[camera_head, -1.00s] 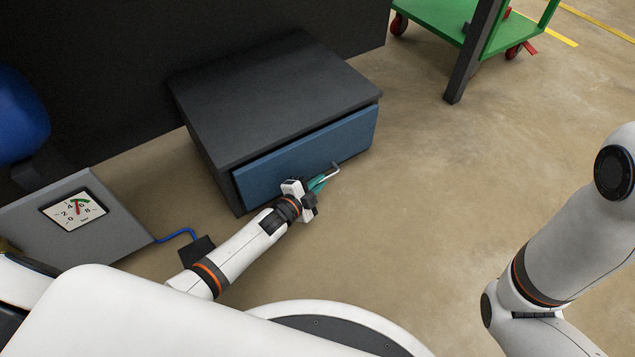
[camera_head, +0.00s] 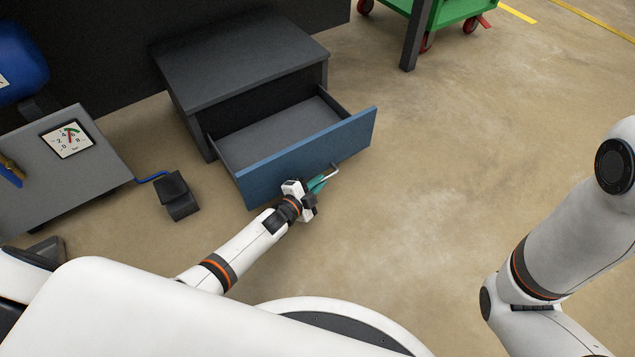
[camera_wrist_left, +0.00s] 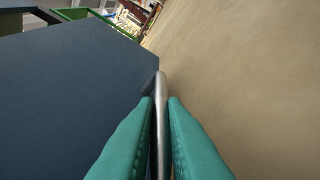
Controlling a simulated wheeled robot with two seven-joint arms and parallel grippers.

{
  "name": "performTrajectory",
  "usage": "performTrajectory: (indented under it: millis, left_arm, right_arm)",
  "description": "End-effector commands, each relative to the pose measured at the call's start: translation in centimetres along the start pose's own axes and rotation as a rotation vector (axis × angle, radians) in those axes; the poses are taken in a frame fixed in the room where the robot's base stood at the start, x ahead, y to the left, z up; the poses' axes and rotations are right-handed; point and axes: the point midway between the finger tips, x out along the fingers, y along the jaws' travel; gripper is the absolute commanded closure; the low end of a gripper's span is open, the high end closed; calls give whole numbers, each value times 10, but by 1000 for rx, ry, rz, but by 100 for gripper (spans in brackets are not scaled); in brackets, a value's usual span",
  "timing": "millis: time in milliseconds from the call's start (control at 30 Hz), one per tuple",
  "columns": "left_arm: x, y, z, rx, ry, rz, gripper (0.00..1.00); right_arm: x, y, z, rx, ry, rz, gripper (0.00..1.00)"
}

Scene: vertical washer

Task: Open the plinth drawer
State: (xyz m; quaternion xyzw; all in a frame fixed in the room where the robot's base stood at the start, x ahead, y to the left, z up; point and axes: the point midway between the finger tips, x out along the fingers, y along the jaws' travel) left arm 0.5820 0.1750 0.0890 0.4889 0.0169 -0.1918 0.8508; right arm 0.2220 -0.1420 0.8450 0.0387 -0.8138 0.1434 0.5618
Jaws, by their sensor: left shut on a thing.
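The plinth drawer (camera_head: 308,157) has a blue front and stands pulled out from its dark grey cabinet (camera_head: 240,57). Its grey inside shows and looks empty. A metal bar handle (camera_head: 331,173) sits on the blue front. My left gripper (camera_head: 319,183) is at this handle, and its teal fingers are shut on it. In the left wrist view the handle bar (camera_wrist_left: 161,120) runs between the two teal fingers (camera_wrist_left: 160,137), with the blue drawer front (camera_wrist_left: 70,90) at the left. My right gripper is not in view; only part of my right arm shows at the right edge.
A grey box with a gauge (camera_head: 68,138) stands at the left, with a black pedal (camera_head: 177,195) on a blue cable. A green cart (camera_head: 455,12) with red wheels and a dark post (camera_head: 417,35) stand at the back. The floor right of the drawer is clear.

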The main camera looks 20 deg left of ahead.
Motion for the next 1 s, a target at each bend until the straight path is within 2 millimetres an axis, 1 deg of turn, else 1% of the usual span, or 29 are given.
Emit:
performTrajectory:
  millis: [433, 467, 500, 600, 867, 933, 1000]
  left_arm:
    - [0, 0, -1, 0, 3, 0, 100]
    - [0, 0, -1, 0, 3, 0, 88]
    - [0, 0, -1, 0, 3, 0, 81]
    - [0, 0, -1, 0, 2, 0, 67]
    - [-1, 1, 0, 0, 1, 0, 67]
    - [-4, 1, 0, 0, 2, 0, 67]
    - [-12, 2, 1, -1, 2, -1, 67]
  right_arm:
    - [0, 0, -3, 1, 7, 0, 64]
    - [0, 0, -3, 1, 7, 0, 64]
    - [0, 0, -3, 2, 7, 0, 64]
    - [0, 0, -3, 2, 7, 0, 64]
    - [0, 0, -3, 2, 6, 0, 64]
    - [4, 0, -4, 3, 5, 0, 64]
    - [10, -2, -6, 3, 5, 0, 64]
